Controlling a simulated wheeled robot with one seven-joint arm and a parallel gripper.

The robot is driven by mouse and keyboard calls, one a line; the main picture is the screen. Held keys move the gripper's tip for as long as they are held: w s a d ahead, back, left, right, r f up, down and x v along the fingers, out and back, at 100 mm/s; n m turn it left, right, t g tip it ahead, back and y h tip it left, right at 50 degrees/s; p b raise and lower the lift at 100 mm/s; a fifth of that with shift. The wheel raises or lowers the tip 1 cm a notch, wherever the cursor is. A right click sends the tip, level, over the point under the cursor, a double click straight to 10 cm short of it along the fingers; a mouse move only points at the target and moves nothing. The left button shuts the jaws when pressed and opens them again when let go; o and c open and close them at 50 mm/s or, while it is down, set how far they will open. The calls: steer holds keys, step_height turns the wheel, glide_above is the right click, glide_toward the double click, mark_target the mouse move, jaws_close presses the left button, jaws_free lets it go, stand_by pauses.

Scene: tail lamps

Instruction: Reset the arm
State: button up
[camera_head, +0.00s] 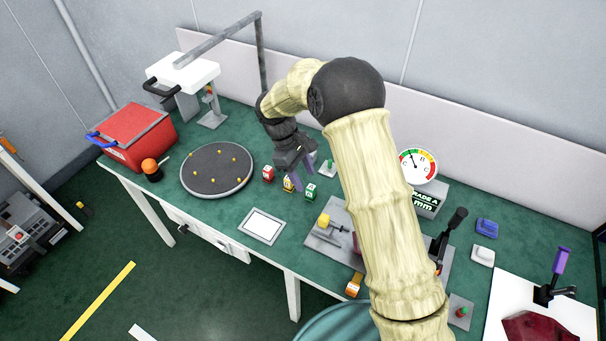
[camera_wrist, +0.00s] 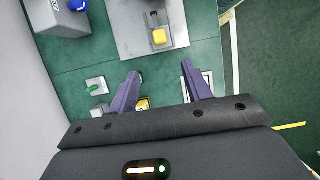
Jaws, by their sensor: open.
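My arm (camera_head: 375,200) reaches up and over the green table (camera_head: 212,216) and bends down at its far end. My gripper (camera_head: 304,176) hangs over the middle of the table, above a few small coloured blocks. In the wrist view, its two purple fingers (camera_wrist: 158,92) are spread apart with nothing between them. A yellow block (camera_wrist: 142,103) shows beside the left finger in that view. The head view shows a red block (camera_head: 268,174), a yellow block (camera_head: 288,184) and a green block (camera_head: 310,192) close to the gripper. My forearm hides part of the table behind it.
A round dark turntable (camera_head: 217,169) with yellow pegs and a red toolbox (camera_head: 138,135) stand on the left. A white-framed panel (camera_head: 262,227) lies at the front edge. A dial gauge (camera_head: 418,166) and a black-handled lever (camera_head: 452,228) stand right of my arm.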

stand_by(0.4)
steer(key=s+d+r+m+t+y, duration=0.2)
steer(key=s+d+r+m, duration=0.2)
steer(key=s+d+m, duration=0.2)
steer(key=s+d+r+m+t+y, duration=0.2)
steer(key=s+d+r+m, duration=0.2)
steer(key=s+d+m, duration=0.3)
steer(key=s+d, duration=0.4)
steer(key=d, duration=0.2)
steer(key=shift+s+d+r, duration=0.15)
steer(key=shift+s+r, duration=0.15)
stand_by(0.6)
